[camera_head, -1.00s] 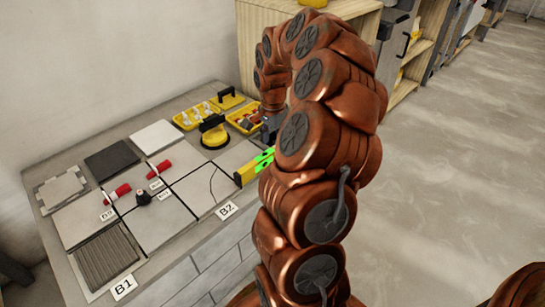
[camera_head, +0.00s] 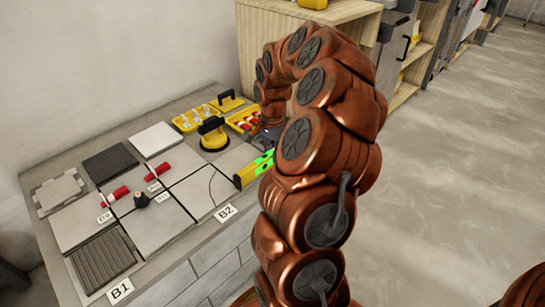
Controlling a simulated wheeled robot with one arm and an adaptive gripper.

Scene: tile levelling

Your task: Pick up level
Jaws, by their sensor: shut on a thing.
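The level (camera_head: 250,173) is a yellow bar with bright green parts, at the right end of the tiled bench near the B2 label. Its right part is hidden behind my copper arm. My gripper (camera_head: 266,138) reaches down from the arm at the level's far side. It is dark, small and partly hidden by the arm, and it is shut on the level. I cannot tell whether the level touches the tile below it.
A yellow-and-black suction cup (camera_head: 213,136) stands just left of my gripper. Yellow trays (camera_head: 193,120) lie behind it. Red-handled tools (camera_head: 115,195) and a dark knob (camera_head: 141,200) sit among the tiles. A wooden shelf (camera_head: 262,30) stands behind.

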